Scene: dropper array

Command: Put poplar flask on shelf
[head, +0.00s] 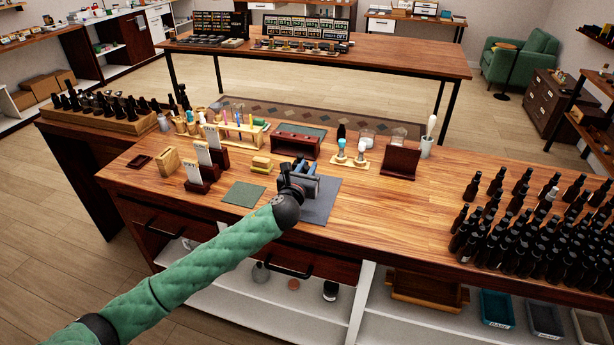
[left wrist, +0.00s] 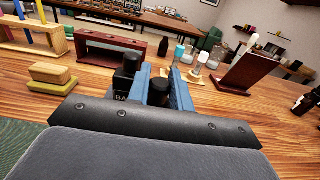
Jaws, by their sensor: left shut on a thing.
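My left gripper (head: 303,177) is over the dark grey mat (head: 322,206) on the wooden counter. In the left wrist view its blue fingers (left wrist: 160,80) are shut on a dark bottle (left wrist: 160,95), whose black top shows between them. A second black bottle (left wrist: 124,82) with white lettering stands just left of the fingers. I cannot read the name poplar on either one. My right gripper is not in view.
A dark red rack (head: 297,141), a yellow block stack (head: 262,165) and dropper bottles (head: 350,153) stand behind the gripper. A dark red stand (head: 400,161) is to the right. Many dark bottles (head: 530,230) crowd the right end. The counter between is clear.

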